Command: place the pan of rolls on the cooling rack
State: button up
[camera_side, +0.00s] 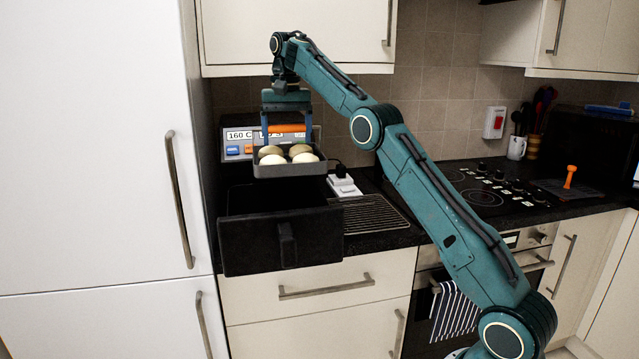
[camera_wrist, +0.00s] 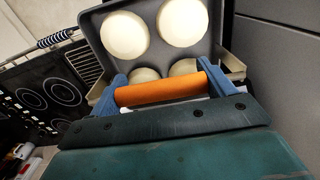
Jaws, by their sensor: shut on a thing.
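The pan of rolls (camera_side: 289,170) is a small dark grey pan with pale round rolls in it. It hangs roughly level in the air above the open black drawer of the oven unit. My gripper (camera_side: 287,131) is shut on the pan's orange handle. In the wrist view the pan (camera_wrist: 168,60) lies just beyond the orange handle (camera_wrist: 161,90), which sits between my blue fingers. The cooling rack (camera_side: 372,213) is a dark wire rack on the counter, right of the drawer and lower than the pan. It is empty. Part of it shows in the wrist view (camera_wrist: 86,66).
The open drawer (camera_side: 282,238) juts out in front of the counter. Its unit has a display reading 160 C (camera_side: 240,135). A white socket block (camera_side: 343,184) stands behind the rack. The hob (camera_side: 482,196) is to the right, and a tall white cupboard (camera_side: 95,150) is close on the left.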

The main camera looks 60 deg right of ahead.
jog(key=s+d+f, duration=0.2)
jog(key=s+d, duration=0.6)
jog(key=s, duration=0.2)
jog(key=s+d+f, duration=0.2)
jog(key=s+d, duration=0.6)
jog(key=s, duration=0.3)
jog(key=w+d+r+m, duration=0.3)
jog(key=w+d+m, duration=0.1)
jog(key=w, duration=0.2)
jog(key=shift+w+d+r, duration=0.15)
jog(key=shift+d+r, duration=0.15)
jog(key=shift+f, duration=0.1)
dwell(0.3)
notch_tip(320, 180, down, 16)
jog(key=shift+r, duration=0.25)
dwell(0.6)
jog(key=shift+f, duration=0.1)
jog(key=shift+f, duration=2.05)
